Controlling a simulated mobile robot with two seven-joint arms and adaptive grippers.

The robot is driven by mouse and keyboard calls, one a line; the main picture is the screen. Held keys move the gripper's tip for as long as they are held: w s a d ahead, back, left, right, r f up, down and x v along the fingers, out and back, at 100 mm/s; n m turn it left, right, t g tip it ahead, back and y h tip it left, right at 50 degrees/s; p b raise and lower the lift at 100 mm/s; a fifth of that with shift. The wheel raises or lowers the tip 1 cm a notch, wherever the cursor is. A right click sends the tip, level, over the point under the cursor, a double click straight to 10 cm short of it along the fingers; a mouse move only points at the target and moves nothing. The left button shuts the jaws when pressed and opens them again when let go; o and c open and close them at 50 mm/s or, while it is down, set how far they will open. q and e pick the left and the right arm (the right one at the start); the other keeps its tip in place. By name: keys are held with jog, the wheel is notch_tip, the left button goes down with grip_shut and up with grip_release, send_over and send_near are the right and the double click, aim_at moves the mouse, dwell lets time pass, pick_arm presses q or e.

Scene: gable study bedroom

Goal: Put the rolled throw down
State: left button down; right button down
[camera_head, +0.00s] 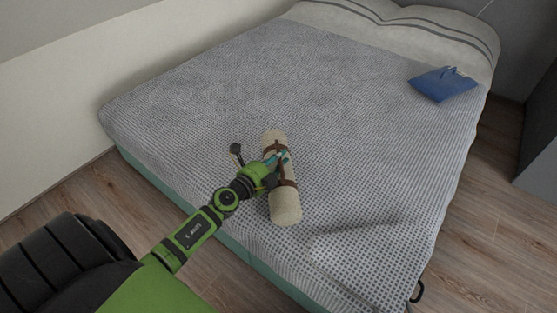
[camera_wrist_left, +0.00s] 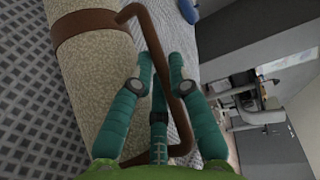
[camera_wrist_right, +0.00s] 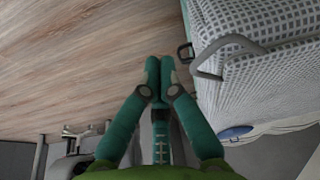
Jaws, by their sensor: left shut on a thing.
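The rolled throw (camera_head: 286,204) is a beige roll with brown straps and a brown carry handle. It lies lengthwise over the near part of the bed (camera_head: 330,110) with its grey checked cover; I cannot tell whether it touches the cover. My left gripper (camera_head: 272,168) is at the roll's middle, shut on its handle. In the left wrist view the handle (camera_wrist_left: 172,75) passes between the teal fingers (camera_wrist_left: 160,75), with the roll (camera_wrist_left: 95,85) beside them. My right gripper (camera_wrist_right: 159,68) shows only in the right wrist view, its fingertips together and empty, beside the bed's side.
The cover around the roll is clear. A curved loop (camera_wrist_right: 215,62) sticks out from the bed's side near my right gripper. Wooden floor (camera_head: 75,200) surrounds the bed.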

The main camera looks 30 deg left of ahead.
pick_arm(q)
jog(key=shift+r, duration=0.15)
pick_arm(e)
jog(key=shift+w+a, duration=0.15)
jog(key=shift+w, duration=0.3)
pick_arm(q)
jog(key=c, duration=1.2)
grip_release()
jog(key=shift+f, duration=0.2)
pick_arm(e)
jog(key=shift+r+t, duration=0.1)
jog(key=shift+t, duration=0.2)
pick_arm(q)
jog(key=shift+r, duration=0.1)
